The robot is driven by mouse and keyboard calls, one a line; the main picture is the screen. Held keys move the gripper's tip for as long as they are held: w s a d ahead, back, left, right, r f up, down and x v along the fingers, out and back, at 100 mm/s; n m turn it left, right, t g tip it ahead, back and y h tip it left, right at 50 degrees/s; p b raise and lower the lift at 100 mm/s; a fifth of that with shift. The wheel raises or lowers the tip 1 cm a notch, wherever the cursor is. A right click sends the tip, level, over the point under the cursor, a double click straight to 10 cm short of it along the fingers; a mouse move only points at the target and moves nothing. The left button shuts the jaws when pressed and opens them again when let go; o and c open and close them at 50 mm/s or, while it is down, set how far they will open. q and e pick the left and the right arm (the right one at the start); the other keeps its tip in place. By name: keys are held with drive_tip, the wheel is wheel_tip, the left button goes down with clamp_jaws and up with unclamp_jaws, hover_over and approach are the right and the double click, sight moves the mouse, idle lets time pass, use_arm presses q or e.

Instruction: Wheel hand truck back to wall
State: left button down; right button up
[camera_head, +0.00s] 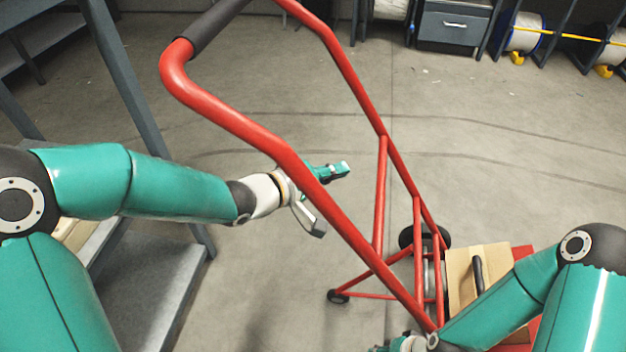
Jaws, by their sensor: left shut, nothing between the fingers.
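The red hand truck (232,118) stands tilted in the middle of the view, its dark grip (215,25) at the top left. Its small wheels are low on the frame, and a cardboard box (462,285) sits at its lower end. My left gripper (338,171) is shut and empty. It is by the hand truck's near long tube, which partly hides it; contact cannot be told. My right arm crosses in front of the box, and my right gripper (392,346) is at the bottom edge, mostly cut off.
A grey metal rack (160,295) stands close on the left, beside my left arm. Shelving with a grey drawer unit (453,25) and cable spools (525,35) lines the back. Open concrete floor (500,150) lies between the hand truck and the back shelving.

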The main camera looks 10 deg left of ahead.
use_arm(q)
drive_tip(key=w+d+f+b, duration=0.2)
drive_tip(key=d+b, duration=0.1)
drive_tip(key=d, duration=0.3)
drive_tip(key=shift+w+f, duration=0.25)
drive_tip(key=shift+f, duration=0.05)
drive_tip(key=shift+a, duration=0.1)
